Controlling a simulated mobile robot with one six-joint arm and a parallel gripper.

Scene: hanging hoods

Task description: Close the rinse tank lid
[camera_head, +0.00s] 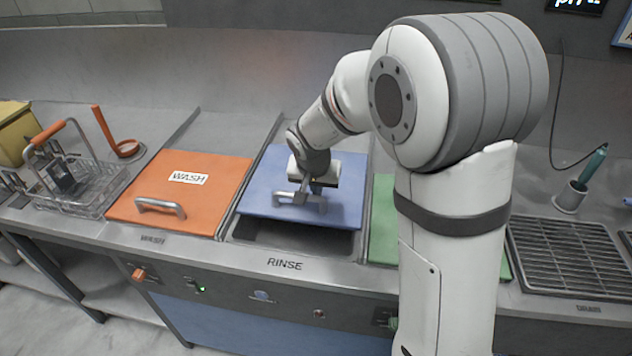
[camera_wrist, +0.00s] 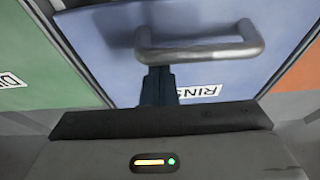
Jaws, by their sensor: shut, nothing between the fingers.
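The blue rinse tank lid (camera_head: 255,195) lies over the tank marked RINSE, with its front edge raised. A dark opening (camera_head: 295,236) shows between that edge and the counter. The lid has a grey bar handle (camera_head: 287,197) near its front edge. My gripper (camera_head: 315,188) is shut and empty, over the lid at the handle. In the wrist view, the shut dark fingers (camera_wrist: 158,72) meet the handle bar (camera_wrist: 205,53) in the picture, in front of the blue lid (camera_wrist: 95,35). Whether they touch handle or lid cannot be told. Part of the RINSE label shows beside the fingers.
The orange WASH lid (camera_head: 215,195) lies flat to the left, and a green lid (camera_head: 383,220) to the right is partly hidden by my arm. A wire basket (camera_head: 85,190) stands at far left. A drain grate (camera_head: 565,255) and a green-handled tool (camera_head: 592,165) are at right.

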